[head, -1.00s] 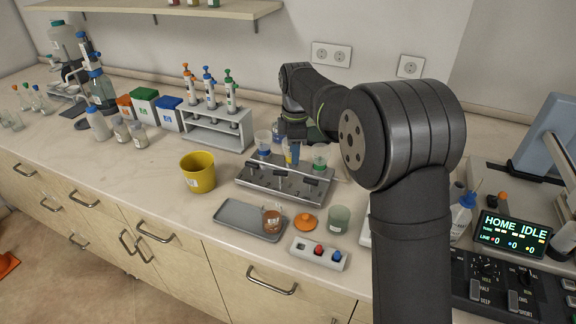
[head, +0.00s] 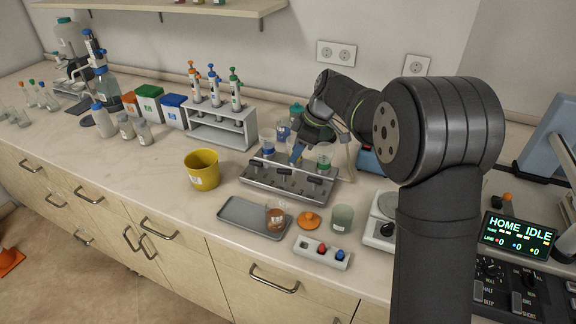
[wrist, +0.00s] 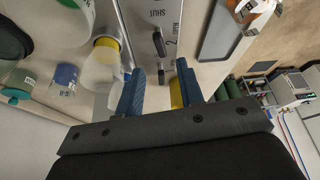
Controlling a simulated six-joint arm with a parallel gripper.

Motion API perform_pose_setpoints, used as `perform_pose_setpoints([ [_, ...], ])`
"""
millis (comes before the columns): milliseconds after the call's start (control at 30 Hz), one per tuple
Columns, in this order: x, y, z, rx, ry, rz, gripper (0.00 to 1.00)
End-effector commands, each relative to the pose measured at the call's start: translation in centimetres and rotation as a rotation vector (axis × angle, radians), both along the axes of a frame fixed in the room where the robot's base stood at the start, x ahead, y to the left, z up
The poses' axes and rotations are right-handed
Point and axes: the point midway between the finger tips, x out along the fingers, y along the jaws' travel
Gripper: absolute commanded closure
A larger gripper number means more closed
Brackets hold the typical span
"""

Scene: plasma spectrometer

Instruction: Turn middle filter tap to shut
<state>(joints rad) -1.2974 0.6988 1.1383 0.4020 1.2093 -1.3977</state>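The filter manifold (head: 262,187) is a grey metal block with black tap levers along its front side. The middle tap (head: 284,171) stands between the left tap (head: 256,164) and the right tap (head: 315,181). Clear funnels with coloured collars stand behind them. My gripper (head: 297,153) is over the back of the manifold, near the middle funnel. In the wrist view its two blue fingers (wrist: 160,80) are apart, with nothing visibly clamped. A black tap lever (wrist: 158,43) near the "2" and "SHUT" marks lies just beyond the fingertips. Finger contact with any tap cannot be told.
A yellow bucket (head: 202,171) stands left of the manifold, and a pipette rack (head: 222,132) behind it. A grey tray (head: 239,212) with a beaker (head: 276,218) lies in front. A balance (head: 380,228) is at right. The funnels crowd the gripper.

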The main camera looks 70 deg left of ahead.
Motion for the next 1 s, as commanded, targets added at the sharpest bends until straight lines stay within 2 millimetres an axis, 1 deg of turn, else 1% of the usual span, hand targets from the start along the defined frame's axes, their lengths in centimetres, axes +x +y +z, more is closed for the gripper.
perform_pose_setpoints([
  [33,-0.5,0.2,-1.1,-0.004,0.001,0.002,0.65],
  [100,-0.9,0.4,-2.5,-0.005,0.001,0.001,0.65],
  [300,-1.8,1.1,-5.1,-0.002,0.001,0.001,0.65],
  [500,-2.2,1.4,-6.2,0.001,0.000,0.000,0.65],
  [767,-2.2,1.4,-6.3,0.001,0.000,0.000,0.65],
  [800,-2.2,1.4,-6.2,0.001,0.000,0.000,0.73],
  [933,-2.2,1.4,-6.2,0.001,0.000,0.000,0.99],
  [1000,-2.2,1.4,-6.2,0.001,0.000,0.000,1.00],
])
